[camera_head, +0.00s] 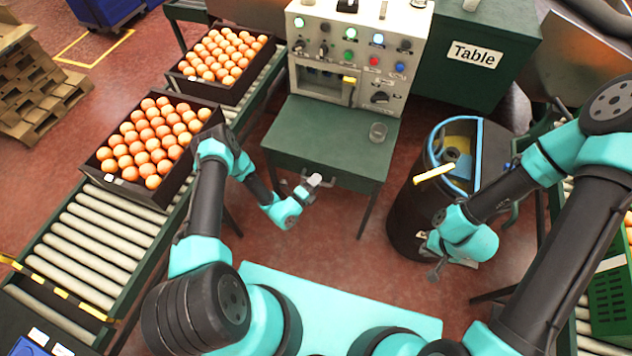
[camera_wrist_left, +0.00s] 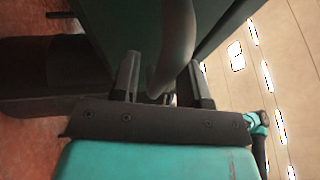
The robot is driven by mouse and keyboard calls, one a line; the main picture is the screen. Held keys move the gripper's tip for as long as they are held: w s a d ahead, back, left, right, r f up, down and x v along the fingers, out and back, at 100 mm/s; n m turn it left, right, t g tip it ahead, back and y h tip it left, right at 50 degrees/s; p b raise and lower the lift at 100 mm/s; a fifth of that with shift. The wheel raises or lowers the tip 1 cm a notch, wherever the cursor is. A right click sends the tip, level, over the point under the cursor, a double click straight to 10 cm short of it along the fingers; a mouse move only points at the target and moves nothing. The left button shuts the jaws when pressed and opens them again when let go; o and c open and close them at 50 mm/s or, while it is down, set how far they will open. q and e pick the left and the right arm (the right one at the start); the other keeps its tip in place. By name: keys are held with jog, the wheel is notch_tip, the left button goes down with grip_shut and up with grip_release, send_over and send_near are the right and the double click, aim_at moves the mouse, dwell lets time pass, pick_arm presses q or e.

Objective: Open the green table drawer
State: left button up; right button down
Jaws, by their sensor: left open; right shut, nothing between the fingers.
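The green table (camera_head: 325,130) stands in the middle of the head view, and its drawer front (camera_head: 345,178) faces me and looks closed. My left gripper (camera_head: 308,187) is at the left half of that front, at the drawer handle. In the left wrist view, the curved dark handle (camera_wrist_left: 174,45) runs in between the two open fingers of my left gripper (camera_wrist_left: 166,82). I cannot tell whether a finger touches it. My right gripper (camera_head: 434,268) is shut and empty, low in front of the dark bin, well away from the table.
A roller conveyor with crates of oranges (camera_head: 150,140) runs on the left. A round dark bin (camera_head: 408,205) stands right of the table. Red floor is open in front of the drawer.

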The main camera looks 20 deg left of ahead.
pick_arm(q)
jog(key=shift+c, duration=0.5)
grip_shut()
jog(key=shift+s, duration=0.15)
